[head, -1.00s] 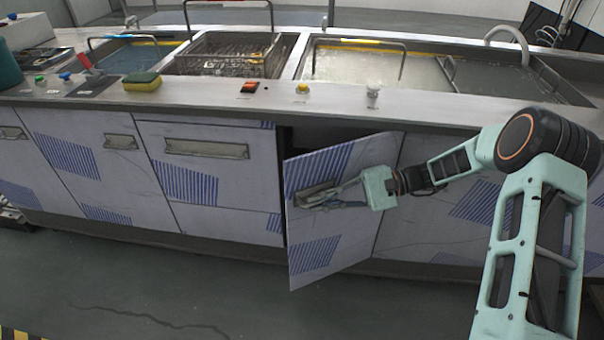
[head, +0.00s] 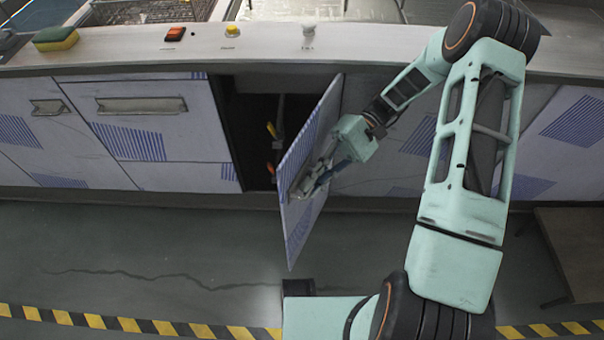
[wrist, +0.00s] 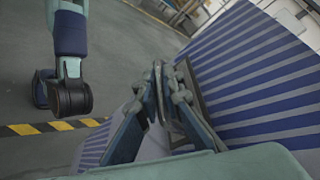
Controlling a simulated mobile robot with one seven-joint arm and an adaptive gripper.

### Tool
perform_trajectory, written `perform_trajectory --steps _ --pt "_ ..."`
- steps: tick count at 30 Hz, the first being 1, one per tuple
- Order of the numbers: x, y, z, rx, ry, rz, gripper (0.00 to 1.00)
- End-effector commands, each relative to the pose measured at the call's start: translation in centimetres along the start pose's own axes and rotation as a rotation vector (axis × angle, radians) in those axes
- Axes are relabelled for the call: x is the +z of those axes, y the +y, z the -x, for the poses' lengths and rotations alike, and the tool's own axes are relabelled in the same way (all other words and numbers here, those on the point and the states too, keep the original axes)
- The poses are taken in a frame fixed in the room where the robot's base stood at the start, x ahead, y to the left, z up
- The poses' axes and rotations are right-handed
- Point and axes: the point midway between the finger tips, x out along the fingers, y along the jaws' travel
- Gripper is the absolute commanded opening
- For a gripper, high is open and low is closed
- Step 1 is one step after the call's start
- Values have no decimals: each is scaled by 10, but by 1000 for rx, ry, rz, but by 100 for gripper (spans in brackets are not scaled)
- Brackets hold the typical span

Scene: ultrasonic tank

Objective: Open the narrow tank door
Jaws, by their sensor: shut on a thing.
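The narrow tank door (head: 303,180) stands well open, swung outward from the cabinet front, with its hinge side at the right of the opening. It is pale with blue stripes, which also show close up in the wrist view (wrist: 262,75). My gripper (head: 306,190) is at the door's outer face, shut on the door handle near the free edge. In the wrist view my gripper's fingers (wrist: 160,85) are close together beside the striped panel.
The opening (head: 255,125) is dark, with a pipe and yellow and red fittings inside. The counter (head: 270,40) runs above, with a sponge (head: 55,39), a red switch (head: 175,34) and a yellow button (head: 232,30).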

Motion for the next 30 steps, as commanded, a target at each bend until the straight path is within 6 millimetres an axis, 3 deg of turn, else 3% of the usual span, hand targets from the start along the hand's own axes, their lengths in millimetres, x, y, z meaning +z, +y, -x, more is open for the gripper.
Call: perform_trajectory --steps 22,24,30 --pt "8 6 4 25 -36 10 0" --pt "8 6 4 25 -36 10 14" --pt "8 6 4 25 -37 10 15"
